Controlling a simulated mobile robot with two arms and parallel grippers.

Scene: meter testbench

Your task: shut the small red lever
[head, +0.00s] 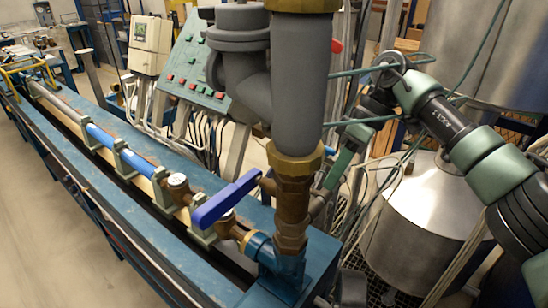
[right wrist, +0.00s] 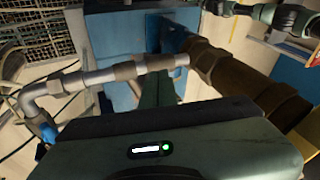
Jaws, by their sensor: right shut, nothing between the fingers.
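A small red piece (head: 336,46) shows at the right edge of the thick grey vertical pipe in the head view. It may be the red lever, but the pipe hides most of it. My right gripper (head: 331,182) reaches in from the right, behind the brass fittings of the vertical pipe. In the right wrist view its dark green fingers (right wrist: 158,88) are together and empty, close to a thin metal pipe (right wrist: 110,74). I cannot tell whether they touch it. No red lever shows in the right wrist view. My left gripper is not in view.
A large blue lever (head: 227,199) sits on the bench pipe, left of the brass fitting (head: 292,205). A control panel (head: 196,72) stands behind the blue bench (head: 130,213). A steel tank (head: 424,215) and loose cables crowd the right side. Floor at the lower left is clear.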

